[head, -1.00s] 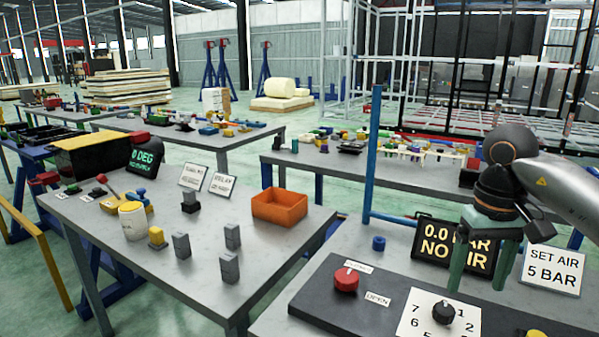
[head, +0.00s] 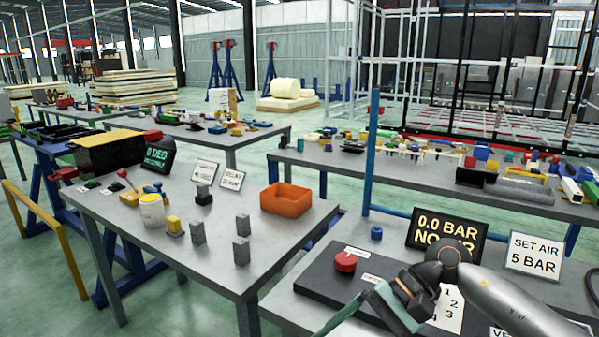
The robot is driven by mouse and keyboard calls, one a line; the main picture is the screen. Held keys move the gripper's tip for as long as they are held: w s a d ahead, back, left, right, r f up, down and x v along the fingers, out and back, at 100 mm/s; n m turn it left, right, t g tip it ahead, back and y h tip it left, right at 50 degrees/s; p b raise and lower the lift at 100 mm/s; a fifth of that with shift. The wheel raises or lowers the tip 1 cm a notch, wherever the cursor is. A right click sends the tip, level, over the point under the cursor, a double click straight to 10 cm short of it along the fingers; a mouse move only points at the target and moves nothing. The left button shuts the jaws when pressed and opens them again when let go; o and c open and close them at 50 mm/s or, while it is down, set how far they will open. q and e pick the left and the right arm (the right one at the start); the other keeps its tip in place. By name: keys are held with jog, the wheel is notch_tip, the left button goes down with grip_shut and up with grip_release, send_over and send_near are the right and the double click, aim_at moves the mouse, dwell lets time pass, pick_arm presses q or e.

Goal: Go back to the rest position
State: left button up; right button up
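My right arm comes in from the right, with its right gripper (head: 366,318) pointing down and left over the front of the dark control panel (head: 325,283). Its two green fingers are apart with nothing visible between them. They hide part of the panel's numbered dial plate (head: 449,306). The red knob (head: 345,262) stands clear to the left of the wrist. My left gripper is not in view.
A black display (head: 447,236) reads 0.0 BAR, partly covered by my wrist. A SET AIR 5 BAR sign (head: 535,255) stands beside it. A blue post (head: 371,150) rises behind the panel. The left table (head: 215,245) holds an orange bin (head: 286,199) and several small parts.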

jog(key=s+a+r+m+t+y+p, duration=0.1)
jog(key=s+a+r+m+t+y, duration=0.2)
jog(key=a+m+y, duration=0.8)
jog(key=w+d+f+m+t+h+p, duration=0.1)
jog(key=w+d+f+m+t+h, duration=0.2)
jog(key=m+t, duration=0.7)
jog(key=w+d+f+m+t+h+p, duration=0.1)
jog(key=w+d+m+t+h, duration=0.3)
jog(key=m, duration=1.2)
jog(key=s+d+f+m+t+h, duration=0.1)
jog(key=s+d+f+m+h, duration=0.1)
jog(key=d+f+m+h, duration=0.35)
jog(key=s+d+f+m+t+h, duration=0.1)
jog(key=s+d+f+m+h, duration=0.15)
jog(key=f+m, duration=0.6)
jog(key=s+d+f+m+g+h+p, duration=0.1)
jog(key=s+d+f+m+g+h, duration=0.2)
jog(key=s+f+m, duration=0.9)
jog(key=s+d+m+g, duration=0.1)
jog(key=s+d+g, duration=0.1)
jog(key=d+g, duration=0.1)
jog(key=shift+d+f+g+h+p, duration=0.2)
jog(key=shift+g+h+p, duration=0.1)
jog(key=shift+p, duration=0.05)
jog(key=shift+s, duration=0.1)
